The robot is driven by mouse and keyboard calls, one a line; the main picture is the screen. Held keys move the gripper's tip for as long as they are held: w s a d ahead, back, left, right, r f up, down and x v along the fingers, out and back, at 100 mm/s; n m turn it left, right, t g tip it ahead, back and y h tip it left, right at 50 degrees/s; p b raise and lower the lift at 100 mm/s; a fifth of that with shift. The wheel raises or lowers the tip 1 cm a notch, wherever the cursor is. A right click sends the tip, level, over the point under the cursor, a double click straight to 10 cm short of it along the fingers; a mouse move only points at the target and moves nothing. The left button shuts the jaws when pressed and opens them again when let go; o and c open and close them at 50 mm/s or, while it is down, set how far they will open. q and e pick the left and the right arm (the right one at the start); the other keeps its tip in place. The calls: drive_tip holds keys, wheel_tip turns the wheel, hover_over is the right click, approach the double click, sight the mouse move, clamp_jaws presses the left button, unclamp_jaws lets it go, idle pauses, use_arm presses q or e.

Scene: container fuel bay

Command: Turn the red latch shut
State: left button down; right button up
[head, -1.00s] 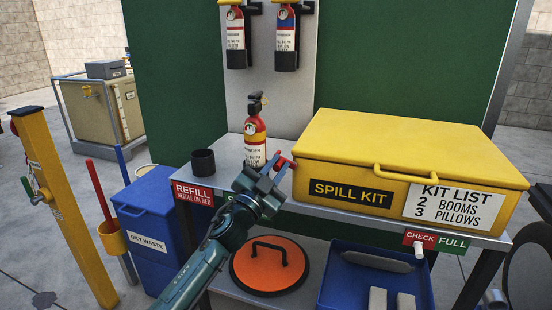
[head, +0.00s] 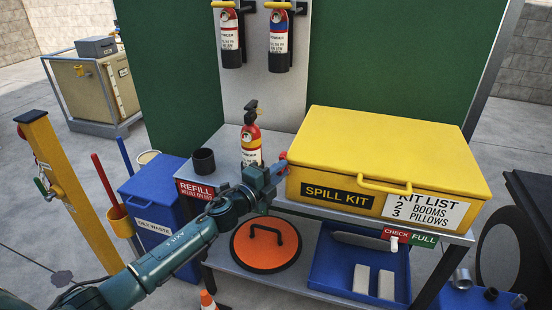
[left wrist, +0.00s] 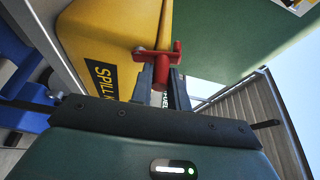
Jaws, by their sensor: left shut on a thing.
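The yellow spill kit box (head: 390,140) sits on the grey shelf with its lid down. The red latch (head: 283,155) is on the box's left end, mostly hidden by my gripper in the head view. In the left wrist view the red latch (left wrist: 164,54) shows a crossbar and a round red grip against the yellow box (left wrist: 110,40). My left gripper (head: 275,172) is at that end of the box, and its fingers (left wrist: 160,78) are shut on the latch's red grip. My right gripper is not in view.
Below are an orange lid (head: 262,258) and a blue tray (head: 330,265) on the lower shelf. A blue oily waste bin (head: 150,195) stands left.

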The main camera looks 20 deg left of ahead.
use_arm(q)
drive_tip(key=shift+d+r+m+g+p, duration=0.2)
drive_tip(key=shift+r+m+g+p, duration=0.1)
drive_tip(key=shift+m+p, duration=0.45)
drive_tip(key=shift+d+f+m+p, duration=0.15)
drive_tip(key=shift+m+p, duration=0.3)
drive_tip(key=shift+p, duration=0.35)
drive_tip(key=shift+d, duration=0.1)
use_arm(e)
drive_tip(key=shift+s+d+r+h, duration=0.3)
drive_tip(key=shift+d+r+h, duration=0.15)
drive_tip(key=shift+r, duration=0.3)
use_arm(q)
drive_tip(key=shift+f, duration=0.1)
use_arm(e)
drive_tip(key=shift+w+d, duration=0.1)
use_arm(q)
drive_tip(key=c, duration=1.3)
unclamp_jaws()
drive_tip(key=shift+c, duration=0.2)
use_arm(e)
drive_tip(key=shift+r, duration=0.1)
use_arm(q)
drive_tip(key=shift+s, duration=0.1)
